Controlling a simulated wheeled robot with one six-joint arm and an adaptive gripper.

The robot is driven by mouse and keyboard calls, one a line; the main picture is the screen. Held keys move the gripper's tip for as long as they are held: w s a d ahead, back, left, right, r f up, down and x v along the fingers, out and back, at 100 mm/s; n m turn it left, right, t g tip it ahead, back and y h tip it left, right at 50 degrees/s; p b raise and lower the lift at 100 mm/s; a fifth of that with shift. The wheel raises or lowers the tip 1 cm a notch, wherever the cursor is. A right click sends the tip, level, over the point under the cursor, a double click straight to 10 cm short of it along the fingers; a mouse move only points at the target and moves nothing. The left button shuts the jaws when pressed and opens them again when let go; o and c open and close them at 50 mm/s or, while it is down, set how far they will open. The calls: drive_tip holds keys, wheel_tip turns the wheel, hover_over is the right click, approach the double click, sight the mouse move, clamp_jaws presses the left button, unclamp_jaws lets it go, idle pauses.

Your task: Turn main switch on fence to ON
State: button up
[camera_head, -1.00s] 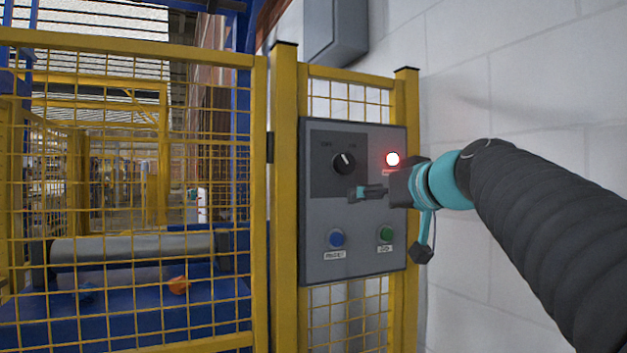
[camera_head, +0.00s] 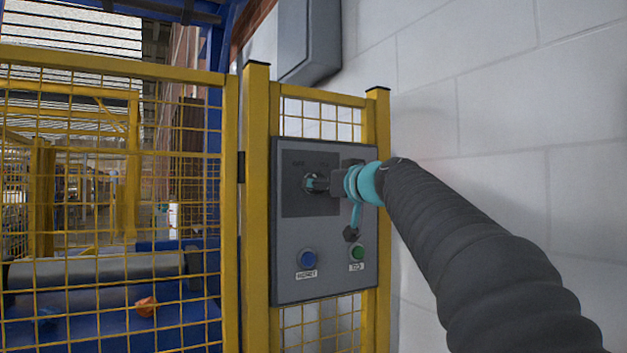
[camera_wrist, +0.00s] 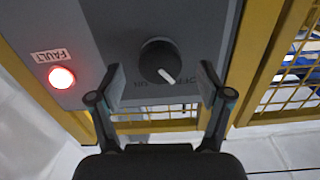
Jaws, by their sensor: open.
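The main switch is a round black knob (camera_wrist: 158,55) with a white pointer line on a grey control panel (camera_head: 325,275). In the wrist view the pointer slants down and right, on the side of the partly visible OFF label (camera_wrist: 208,72). The ON label is mostly cut off or unclear. My gripper (camera_wrist: 160,80) is open, with one finger on each side of the knob. Gaps show between the fingers and the knob. In the head view my gripper (camera_head: 317,184) is in front of the switch and partly hides it.
A red FAULT lamp (camera_wrist: 61,77) is lit. A blue button (camera_head: 307,259) and a green button (camera_head: 357,253) sit below the switch. Yellow fence posts (camera_head: 256,210) flank the panel, with mesh fencing to the left. A white block wall (camera_head: 500,120) stands at right.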

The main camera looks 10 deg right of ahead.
drive_tip(key=shift+p+x, duration=0.3)
drive_tip(key=shift+x, duration=1.1)
drive_tip(key=c, duration=1.2)
drive_tip(key=shift+o, duration=0.2)
drive_tip(key=shift+a, duration=0.15)
